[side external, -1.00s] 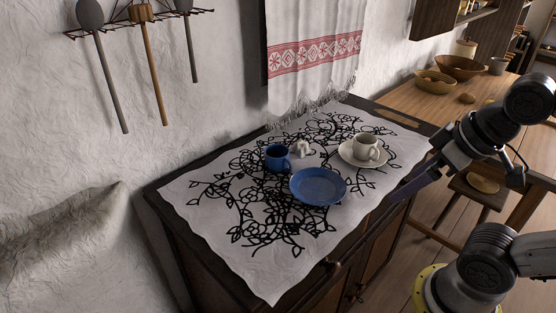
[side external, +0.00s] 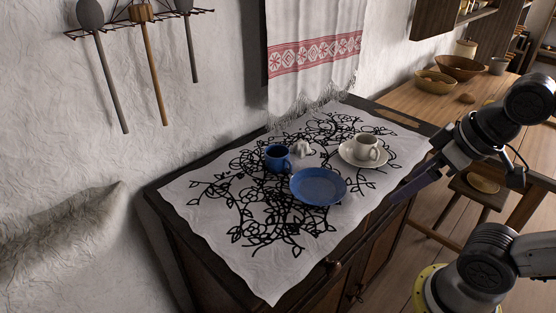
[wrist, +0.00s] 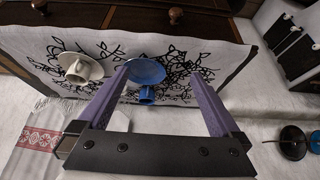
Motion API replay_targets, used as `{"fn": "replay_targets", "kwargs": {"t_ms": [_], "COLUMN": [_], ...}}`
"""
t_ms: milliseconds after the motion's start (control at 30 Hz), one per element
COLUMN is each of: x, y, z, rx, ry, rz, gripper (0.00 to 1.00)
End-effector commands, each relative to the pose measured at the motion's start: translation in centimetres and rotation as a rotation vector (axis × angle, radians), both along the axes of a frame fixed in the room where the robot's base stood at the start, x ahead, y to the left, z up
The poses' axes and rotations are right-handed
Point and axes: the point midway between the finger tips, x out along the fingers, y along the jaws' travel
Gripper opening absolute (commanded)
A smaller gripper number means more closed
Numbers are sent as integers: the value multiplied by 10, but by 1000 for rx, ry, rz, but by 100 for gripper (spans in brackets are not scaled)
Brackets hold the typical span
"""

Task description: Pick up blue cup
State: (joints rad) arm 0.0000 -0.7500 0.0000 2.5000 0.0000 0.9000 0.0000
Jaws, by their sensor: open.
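The blue cup (side external: 277,158) stands upright on the patterned white cloth, left of and behind the blue plate (side external: 318,187) in the side view. The cup also shows in the wrist view (wrist: 146,94), beside the blue plate (wrist: 148,71) and partly close to the left finger in the picture. My gripper (side external: 408,187) hangs near the right front edge of the cabinet top, well to the right of the cup. In the wrist view, its two purple fingers (wrist: 163,74) are spread wide with nothing held between them.
A white cup (side external: 366,148) stands on a white saucer (side external: 347,156) at the back right. A small white object (side external: 301,147) sits right beside the blue cup. A fringed towel (side external: 315,60) hangs on the wall behind. The cloth's left and front (side external: 250,275) are bare.

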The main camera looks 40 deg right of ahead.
Motion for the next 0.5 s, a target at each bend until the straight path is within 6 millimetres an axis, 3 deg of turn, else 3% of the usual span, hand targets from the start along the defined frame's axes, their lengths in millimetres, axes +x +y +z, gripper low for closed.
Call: {"fn": "replay_targets", "kwargs": {"t_ms": [33,133,500], "x": [0,0,-1], "y": [0,0,0], "z": [0,0,0], "rx": [0,0,-25], "ry": [0,0,5], "rz": [0,0,46], "gripper": [93,78,78]}}
